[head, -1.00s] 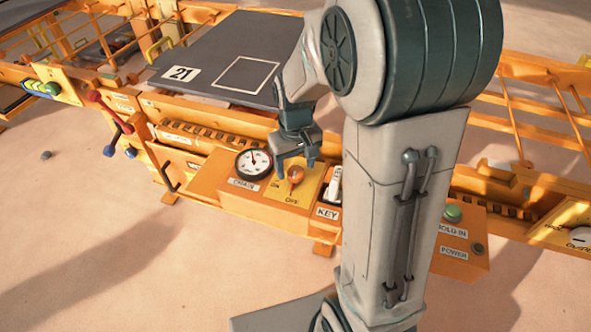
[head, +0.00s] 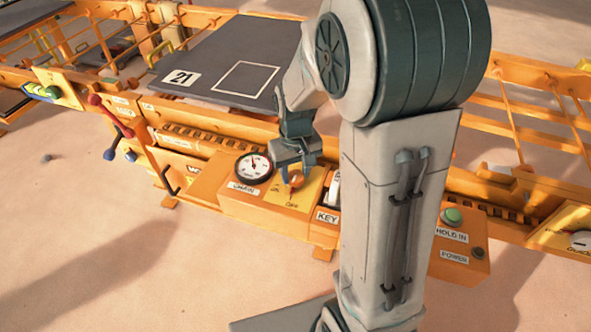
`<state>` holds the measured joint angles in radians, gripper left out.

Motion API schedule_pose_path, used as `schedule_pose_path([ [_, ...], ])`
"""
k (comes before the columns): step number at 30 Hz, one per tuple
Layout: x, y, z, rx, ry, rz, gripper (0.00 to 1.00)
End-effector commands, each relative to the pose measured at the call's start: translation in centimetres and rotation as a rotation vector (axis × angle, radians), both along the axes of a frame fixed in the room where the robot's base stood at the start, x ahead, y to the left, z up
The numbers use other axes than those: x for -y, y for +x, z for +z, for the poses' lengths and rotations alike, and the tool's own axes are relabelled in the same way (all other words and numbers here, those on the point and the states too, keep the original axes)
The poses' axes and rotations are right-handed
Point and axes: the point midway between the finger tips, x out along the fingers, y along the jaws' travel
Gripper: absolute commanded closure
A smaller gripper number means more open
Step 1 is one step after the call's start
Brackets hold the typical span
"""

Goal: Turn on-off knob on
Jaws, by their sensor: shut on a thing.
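The on-off knob (head: 296,180) is a small orange-brown knob on a yellow plate (head: 279,193) on the sloped orange control box. The plate has an "OFF" label below the knob, and the "ON" label to its left is blurred. My gripper (head: 296,176) is at the knob, its blue-grey fingers shut on it from both sides. The fingers hide part of the knob, and which way it points is hard to tell.
A round white gauge (head: 253,167) sits just left of the knob. A white "KEY" switch (head: 334,187) is close on the right. A green button (head: 452,215) is farther right, beyond my arm. A dark panel marked 21 (head: 215,62) lies behind.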

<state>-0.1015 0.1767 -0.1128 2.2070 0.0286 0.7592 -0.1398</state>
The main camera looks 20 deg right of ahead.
Motion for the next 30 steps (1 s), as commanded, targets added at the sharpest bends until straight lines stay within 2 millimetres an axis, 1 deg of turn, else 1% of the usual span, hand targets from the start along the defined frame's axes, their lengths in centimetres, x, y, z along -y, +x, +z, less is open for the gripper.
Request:
schedule_pose_path([
  [8, -0.01, -0.04, 0.21, -0.002, 0.0, -0.177, 0.84],
  [30, -0.03, -0.03, 0.28, -0.001, -0.001, -0.867, 0.84],
])
